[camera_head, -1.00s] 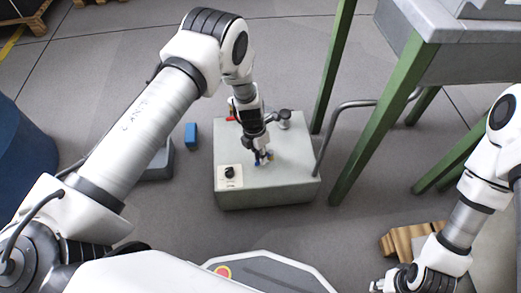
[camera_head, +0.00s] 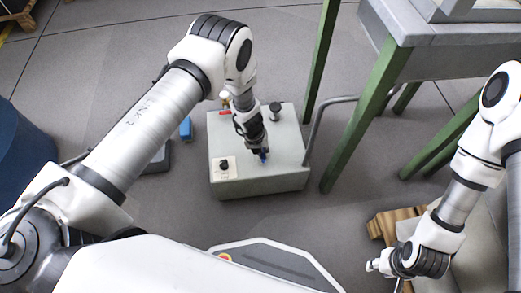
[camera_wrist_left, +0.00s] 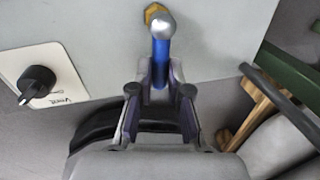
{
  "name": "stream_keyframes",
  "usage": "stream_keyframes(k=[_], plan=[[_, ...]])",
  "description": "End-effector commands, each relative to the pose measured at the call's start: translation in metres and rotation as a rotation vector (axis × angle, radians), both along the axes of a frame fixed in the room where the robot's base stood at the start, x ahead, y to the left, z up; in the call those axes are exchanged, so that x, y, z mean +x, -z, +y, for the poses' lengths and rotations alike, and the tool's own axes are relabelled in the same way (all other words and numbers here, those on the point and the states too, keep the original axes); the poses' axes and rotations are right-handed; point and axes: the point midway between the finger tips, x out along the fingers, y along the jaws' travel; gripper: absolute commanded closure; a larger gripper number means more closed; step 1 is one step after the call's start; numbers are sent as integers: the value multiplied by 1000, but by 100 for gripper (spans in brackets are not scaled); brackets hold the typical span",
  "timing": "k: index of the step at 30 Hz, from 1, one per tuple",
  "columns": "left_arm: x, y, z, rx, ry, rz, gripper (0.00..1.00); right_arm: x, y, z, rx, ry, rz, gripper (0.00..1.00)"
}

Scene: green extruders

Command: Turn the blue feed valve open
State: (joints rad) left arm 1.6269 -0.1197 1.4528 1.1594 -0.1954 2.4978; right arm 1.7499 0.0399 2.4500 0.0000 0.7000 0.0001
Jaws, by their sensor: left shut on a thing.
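The blue feed valve (camera_wrist_left: 161,58) has a blue lever with a silver ball end and a brass fitting behind it in the left wrist view. It sits on a grey-green box; in the head view only a small blue part (camera_head: 263,158) shows below my left gripper (camera_head: 261,152). In the left wrist view the two fingers of my left gripper (camera_wrist_left: 161,95) are shut on the lever from both sides. My right gripper (camera_head: 371,265) is at the lower right of the head view, away from the box; its fingers are too small to read.
The box (camera_head: 285,178) also carries a black knob (camera_head: 224,164) on a white plate and a grey post (camera_head: 275,112). A bent grey rail (camera_head: 314,130) and green table legs (camera_head: 360,120) stand at its right. A wooden pallet (camera_head: 385,226) lies near my right arm.

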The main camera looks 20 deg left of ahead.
Motion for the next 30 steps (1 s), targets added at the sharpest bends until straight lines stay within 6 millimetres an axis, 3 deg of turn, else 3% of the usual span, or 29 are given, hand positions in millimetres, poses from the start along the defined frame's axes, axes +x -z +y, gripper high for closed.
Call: stream_keyframes(k=[22, 23, 24, 30], plan=[[2, 0, -2, 1, -100, -1, 100, 0, -4, 0, 0, 0, 0, 60], [2, 0, -2, 1, -100, -1, 72, 0, -4, 0, 0, 0, 0, 60], [2, 0, -2, 1, -99, -2, 58, 0, -4, 0, 0, 0, 0, 60], [2, 0, -2, 0, -98, -1, 58, 0, -4, 0, 0, 0, 0, 60]])
